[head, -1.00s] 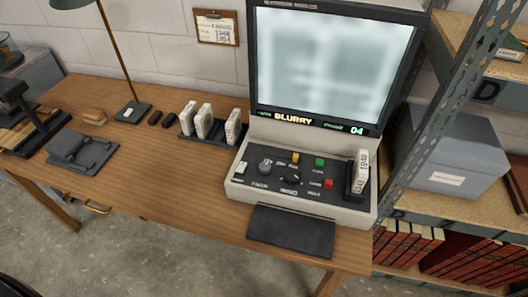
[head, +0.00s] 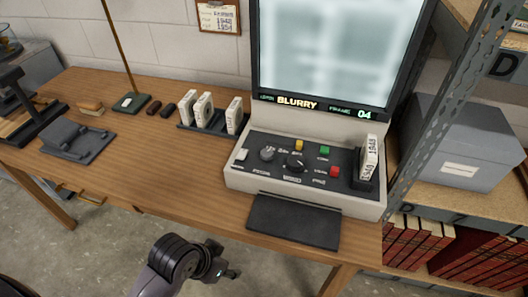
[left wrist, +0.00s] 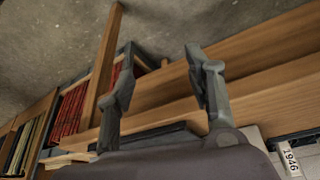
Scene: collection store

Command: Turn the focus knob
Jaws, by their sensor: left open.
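The reader (head: 235,182) stands on the desk, with a dark control panel on its sloped front. The panel bears a grey knob (head: 267,154) and a larger black knob (head: 296,161). Their labels are too small to read, so I cannot tell which is the focus knob. The screen (head: 320,50) is pale and smeared, and its strip reads BLURRY and 04. My left gripper (head: 228,272) is low in front of the desk, below and left of the panel, apart from the knobs. In the left wrist view (left wrist: 160,55) its two fingers are spread with nothing between them.
Yellow, green and red buttons sit near the knobs. A dark plate (head: 294,222) lies before the reader. A white cartridge (head: 371,158) stands at its right, several more in a rack (head: 212,138) at left. A metal shelf post (head: 408,130) rises at right.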

